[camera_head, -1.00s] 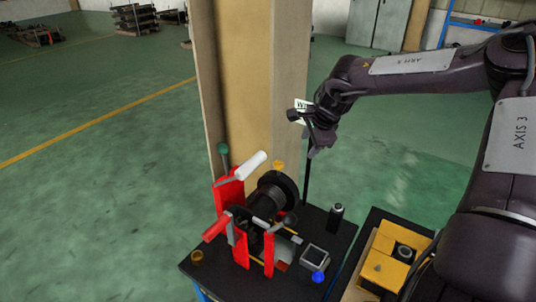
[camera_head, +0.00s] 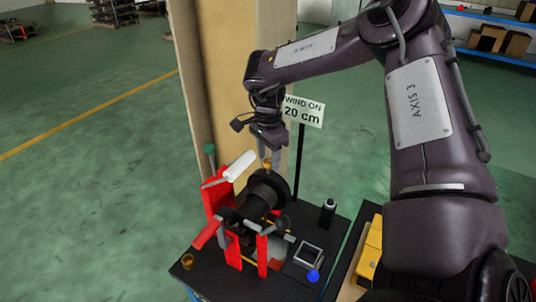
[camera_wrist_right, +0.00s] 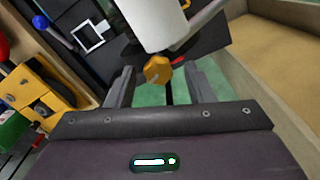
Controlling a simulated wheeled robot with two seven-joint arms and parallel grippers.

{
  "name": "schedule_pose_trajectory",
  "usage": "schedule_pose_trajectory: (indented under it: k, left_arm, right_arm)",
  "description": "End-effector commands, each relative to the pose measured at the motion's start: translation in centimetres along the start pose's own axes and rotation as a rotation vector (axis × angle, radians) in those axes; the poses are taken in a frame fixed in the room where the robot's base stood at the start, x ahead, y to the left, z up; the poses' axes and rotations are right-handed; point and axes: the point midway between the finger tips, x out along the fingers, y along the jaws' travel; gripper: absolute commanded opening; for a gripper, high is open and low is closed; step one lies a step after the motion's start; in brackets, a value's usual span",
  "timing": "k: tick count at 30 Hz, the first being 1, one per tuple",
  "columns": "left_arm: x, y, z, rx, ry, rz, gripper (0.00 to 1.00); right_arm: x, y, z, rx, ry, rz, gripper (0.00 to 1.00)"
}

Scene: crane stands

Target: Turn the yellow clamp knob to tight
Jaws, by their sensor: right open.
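The yellow clamp knob (camera_head: 267,163) sits on top of the black drum (camera_head: 264,195) of a small winch with red side plates (camera_head: 217,196). In the right wrist view the knob (camera_wrist_right: 157,69) shows just beyond and between my two fingertips. My right gripper (camera_head: 268,150) is open, pointing down right above the knob. The fingers stand apart with a gap on each side of the knob; I cannot tell whether they reach around it. My left gripper is not in view.
A white crank handle (camera_head: 238,166) stands close left of the knob; it also fills the top of the right wrist view (camera_wrist_right: 152,22). A sign reading "WIND ON 20 cm" (camera_head: 302,111) stands behind. A wooden post (camera_head: 215,70) rises behind the winch. A black bottle (camera_head: 328,212) stands right.

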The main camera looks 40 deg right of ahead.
Motion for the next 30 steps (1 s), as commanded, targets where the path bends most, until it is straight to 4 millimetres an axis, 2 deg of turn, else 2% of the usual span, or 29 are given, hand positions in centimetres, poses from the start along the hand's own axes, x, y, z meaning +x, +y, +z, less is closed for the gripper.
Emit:
schedule_pose_trajectory:
  k: [10,20,30]
  left_arm:
    - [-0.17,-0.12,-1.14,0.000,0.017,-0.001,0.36]
    - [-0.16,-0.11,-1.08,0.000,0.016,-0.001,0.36]
    - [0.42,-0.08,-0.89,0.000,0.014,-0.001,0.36]
  right_arm:
    - [0.56,-0.02,0.01,0.001,-0.001,-0.002,0.48]
    - [0.53,-0.03,0.00,0.001,0.000,-0.002,0.05]
    - [0.60,-0.07,-0.04,0.048,0.001,-0.004,0.03]
